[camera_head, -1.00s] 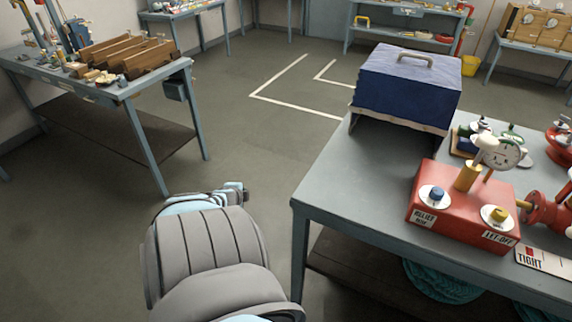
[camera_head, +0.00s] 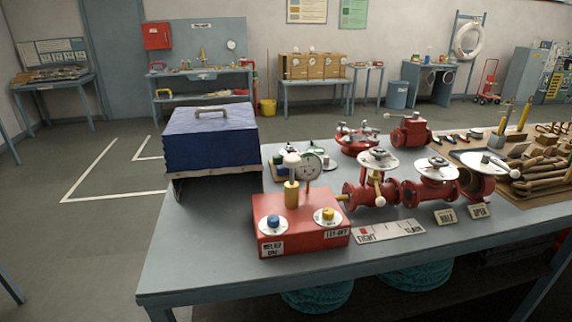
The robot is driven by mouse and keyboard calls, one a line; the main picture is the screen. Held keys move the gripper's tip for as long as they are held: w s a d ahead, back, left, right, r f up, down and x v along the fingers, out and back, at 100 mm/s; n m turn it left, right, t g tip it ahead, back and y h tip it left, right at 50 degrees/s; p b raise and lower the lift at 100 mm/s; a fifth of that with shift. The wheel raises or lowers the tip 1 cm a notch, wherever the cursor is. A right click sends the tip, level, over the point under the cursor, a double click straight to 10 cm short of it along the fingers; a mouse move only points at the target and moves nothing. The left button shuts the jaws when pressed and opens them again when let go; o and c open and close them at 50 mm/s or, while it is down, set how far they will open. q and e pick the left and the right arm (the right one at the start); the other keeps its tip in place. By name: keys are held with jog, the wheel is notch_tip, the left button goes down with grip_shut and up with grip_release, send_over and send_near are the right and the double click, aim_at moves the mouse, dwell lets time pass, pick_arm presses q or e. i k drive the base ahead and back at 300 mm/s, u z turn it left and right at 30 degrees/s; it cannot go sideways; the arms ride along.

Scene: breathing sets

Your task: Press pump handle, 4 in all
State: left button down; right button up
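A red pump box (camera_head: 301,232) stands on the near table, with a round pressure gauge (camera_head: 308,167) above it. A brass cylinder (camera_head: 291,194) rises from its top, with a pale, rounded handle (camera_head: 292,160) at its upper end. A blue knob (camera_head: 273,222) sits on a white dial at the box's left, by a relief label, and a yellow knob (camera_head: 328,213) on a white dial at its right, by a let-off label. Neither of my grippers is in view.
A blue case (camera_head: 210,140) stands behind the pump box to the left. Red valves with white handwheels (camera_head: 378,159) stand to its right. A tight-to-slack gauge strip (camera_head: 390,231) lies on the table in front. The grey table top (camera_head: 200,240) is clear at front left.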

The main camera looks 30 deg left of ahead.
aim_at(291, 162)
jog(key=u, duration=2.15)
jog(key=k, duration=0.9)
jog(key=z, duration=1.55)
jog(key=i, duration=0.5)
